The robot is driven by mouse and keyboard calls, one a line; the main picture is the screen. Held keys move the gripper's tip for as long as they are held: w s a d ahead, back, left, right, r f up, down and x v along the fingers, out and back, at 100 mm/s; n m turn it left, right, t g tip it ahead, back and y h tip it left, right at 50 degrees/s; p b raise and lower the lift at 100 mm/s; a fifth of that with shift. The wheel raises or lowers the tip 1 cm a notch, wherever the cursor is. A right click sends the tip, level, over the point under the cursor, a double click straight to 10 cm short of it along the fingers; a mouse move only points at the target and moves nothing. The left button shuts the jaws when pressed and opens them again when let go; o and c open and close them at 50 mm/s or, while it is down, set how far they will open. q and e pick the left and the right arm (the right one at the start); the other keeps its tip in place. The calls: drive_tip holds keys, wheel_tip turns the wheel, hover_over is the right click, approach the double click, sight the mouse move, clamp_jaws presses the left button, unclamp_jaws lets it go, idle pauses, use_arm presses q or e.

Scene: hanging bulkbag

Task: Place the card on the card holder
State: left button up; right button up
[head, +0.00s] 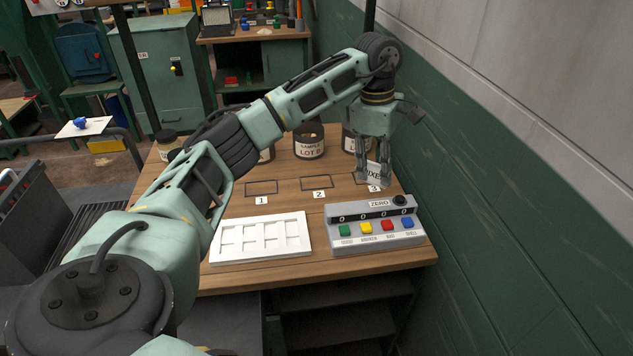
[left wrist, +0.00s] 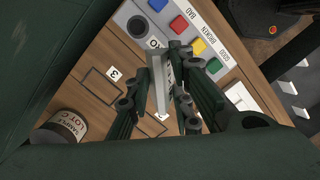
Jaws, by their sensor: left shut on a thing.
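My left gripper (head: 376,168) is shut on a small whitish card (head: 374,177) with dark letters, partly legible as "MIXE". The card is upright between the fingers, over the right part of the table near the label 3. In the left wrist view the gripper (left wrist: 166,104) has the card (left wrist: 160,82) edge-on between its fingers. I cannot tell whether its lower edge touches anything. No separate card holder can be told for sure; thin dark rectangular outlines (head: 316,182) lie behind labels 1, 2 and 3. My right gripper is not in view.
A grey counter box (head: 374,236) with coloured buttons stands at the front right, close to the card. A white compartment tray (head: 222,247) lies left of it. Jars, including "SAMPLE LOT B" (head: 309,148), stand at the back. A green wall (head: 480,200) bounds the right side.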

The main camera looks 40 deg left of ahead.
use_arm(q)
drive_tip(key=a+f+n, duration=0.2)
drive_tip(key=a, duration=0.4)
drive_tip(key=a+f+n+p, duration=0.1)
drive_tip(key=a+f+n, duration=0.2)
drive_tip(key=a, duration=0.3)
drive_tip(key=w+a+f+n, duration=0.1)
drive_tip(key=a+f+n, duration=0.2)
drive_tip(key=a, duration=0.3)
drive_tip(key=shift+a+t+y+p, duration=0.3)
drive_tip(key=shift+t+p, duration=0.1)
drive_tip(key=shift+a+f, duration=0.2)
drive_tip(key=shift+f, duration=0.15)
wheel_tip(320, 180, down, 3)
drive_tip(key=shift+f+p, duration=0.15)
drive_tip(key=shift+p, duration=0.35)
drive_tip(key=shift+f, duration=0.15)
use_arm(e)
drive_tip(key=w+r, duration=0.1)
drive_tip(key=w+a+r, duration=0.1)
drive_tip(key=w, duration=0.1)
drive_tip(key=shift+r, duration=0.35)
use_arm(q)
drive_tip(key=shift+f, duration=0.1)
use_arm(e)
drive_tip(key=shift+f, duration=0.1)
use_arm(q)
drive_tip(key=o, duration=0.8)
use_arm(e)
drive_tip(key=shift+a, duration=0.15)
